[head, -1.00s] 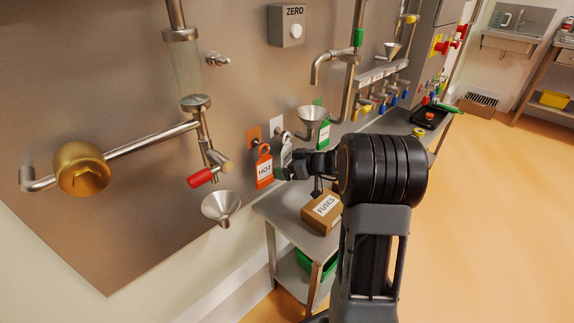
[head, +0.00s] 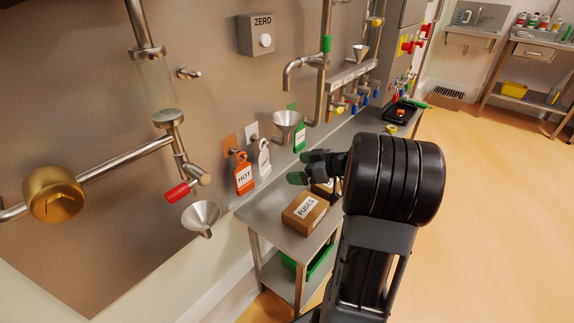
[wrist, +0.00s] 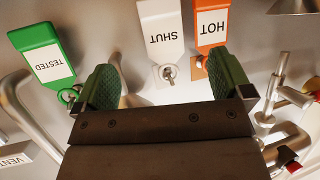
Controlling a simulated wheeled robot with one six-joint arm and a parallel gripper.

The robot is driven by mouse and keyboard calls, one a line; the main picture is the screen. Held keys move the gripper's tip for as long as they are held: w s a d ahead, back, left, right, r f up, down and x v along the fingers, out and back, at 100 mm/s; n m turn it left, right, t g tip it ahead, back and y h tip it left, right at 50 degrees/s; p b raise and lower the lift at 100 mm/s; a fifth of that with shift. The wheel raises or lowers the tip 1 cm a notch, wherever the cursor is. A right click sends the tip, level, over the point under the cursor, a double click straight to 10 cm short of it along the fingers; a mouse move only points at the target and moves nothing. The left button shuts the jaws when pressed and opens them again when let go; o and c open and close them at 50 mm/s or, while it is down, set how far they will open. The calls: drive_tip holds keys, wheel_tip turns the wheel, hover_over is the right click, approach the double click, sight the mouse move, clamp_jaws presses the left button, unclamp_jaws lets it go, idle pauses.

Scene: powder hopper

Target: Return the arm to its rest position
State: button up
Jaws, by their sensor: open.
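My gripper (head: 308,168) is open and empty, held in front of the steel panel above the small side table. In the wrist view its two green-padded fingers (wrist: 168,88) stand wide apart with nothing between them. Beyond the fingers hang an orange HOT tag (wrist: 211,24), a white SHUT tag (wrist: 160,30) and a green TESTED tag (wrist: 42,55). In the head view the HOT tag (head: 244,174) and the white tag (head: 264,157) hang on the panel left of my gripper, apart from it. The black arm is bent, its elbow at the right of the table.
A FUSES box (head: 304,213) sits on the steel table (head: 262,205) below my gripper. Steel funnels (head: 201,216) and pipes stick out from the panel. A ZERO button box (head: 258,36) is higher up. The orange floor at the right is clear.

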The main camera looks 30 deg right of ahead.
drive_tip(key=s+a+r+m+g+h+p, duration=0.1)
drive_tip(key=s+a+r+g+p, duration=0.3)
drive_tip(key=a+r+p, duration=0.4)
drive_tip(key=s+a+r+m+g+h+p, duration=0.1)
drive_tip(key=s+a+r+m+g+p, duration=0.15)
drive_tip(key=s+a+r+p, duration=0.5)
drive_tip(key=s+r+m+h+p, duration=0.2)
drive_tip(key=r+h+p, duration=0.1)
drive_tip(key=r+p, duration=0.4)
drive_tip(key=s+a+r+m+h+p, duration=0.1)
drive_tip(key=s+r+h+p, duration=0.1)
drive_tip(key=r+p, duration=0.5)
drive_tip(key=shift+s+a+r+m+g+h+p, duration=0.35)
drive_tip(key=shift+h+p, duration=0.15)
drive_tip(key=shift+p, duration=0.2)
